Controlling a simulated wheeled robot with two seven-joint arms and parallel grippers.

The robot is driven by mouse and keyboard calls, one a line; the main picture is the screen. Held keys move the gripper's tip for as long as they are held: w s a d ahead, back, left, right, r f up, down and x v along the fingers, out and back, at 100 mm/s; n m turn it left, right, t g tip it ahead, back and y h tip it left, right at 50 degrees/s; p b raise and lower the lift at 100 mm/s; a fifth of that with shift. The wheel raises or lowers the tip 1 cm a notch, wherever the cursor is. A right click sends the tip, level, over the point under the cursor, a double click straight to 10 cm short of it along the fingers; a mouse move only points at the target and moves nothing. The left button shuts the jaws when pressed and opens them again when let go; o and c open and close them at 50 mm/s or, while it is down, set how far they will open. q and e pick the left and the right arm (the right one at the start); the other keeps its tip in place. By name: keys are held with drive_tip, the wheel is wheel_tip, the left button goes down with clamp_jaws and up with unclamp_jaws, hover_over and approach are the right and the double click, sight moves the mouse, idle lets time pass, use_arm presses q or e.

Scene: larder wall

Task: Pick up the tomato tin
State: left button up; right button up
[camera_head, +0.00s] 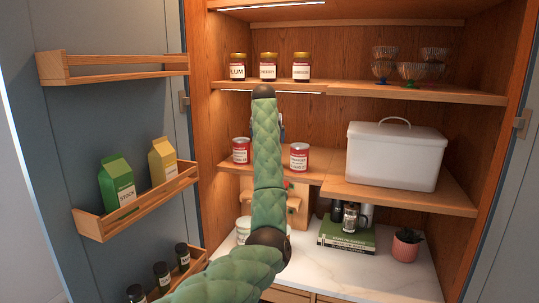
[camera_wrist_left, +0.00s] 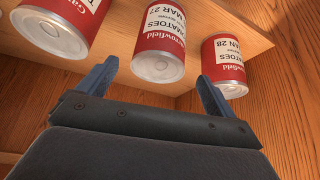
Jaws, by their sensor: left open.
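Three red-and-white tins show in the left wrist view. The left tin (camera_wrist_left: 62,22) is cut off by the frame. My left gripper (camera_wrist_left: 157,70) is open, its fingers either side of the middle tin's near end; contact cannot be told.
A white lidded bin (camera_head: 395,158) stands right on the middle shelf. Jars (camera_head: 268,67) and glass bowls (camera_head: 418,72) are on the shelf above. Below are green books (camera_head: 347,236) and a potted plant (camera_head: 406,246). The left door racks hold cartons (camera_head: 117,184) and small jars (camera_head: 162,275).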

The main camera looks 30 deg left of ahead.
use_arm(q)
drive_tip(key=shift+w+f, duration=0.1)
drive_tip(key=shift+w, duration=0.05)
drive_tip(key=shift+p, duration=0.4)
drive_tip(key=shift+w+f+p, duration=0.3)
drive_tip(key=shift+f+p, duration=0.1)
drive_tip(key=shift+p, duration=0.45)
drive_tip(key=p+x, duration=0.2)
drive_tip(key=shift+w+a+f, duration=0.2)
drive_tip(key=shift+f, duration=0.15)
drive_tip(key=shift+w+a+f, duration=0.1)
drive_tip(key=shift+w+f, duration=0.1)
drive_tip(key=shift+f, duration=0.3)
use_arm(e)
drive_tip(key=s+r, duration=0.3)
drive_tip(key=shift+d+r, duration=0.25)
drive_tip(key=shift+r, duration=0.1)
use_arm(q)
drive_tip(key=shift+s, duration=0.1)
drive_tip(key=shift+c, duration=0.4)
drive_tip(key=c, duration=1.3)
use_arm(e)
drive_tip(key=shift+w, duration=0.1)
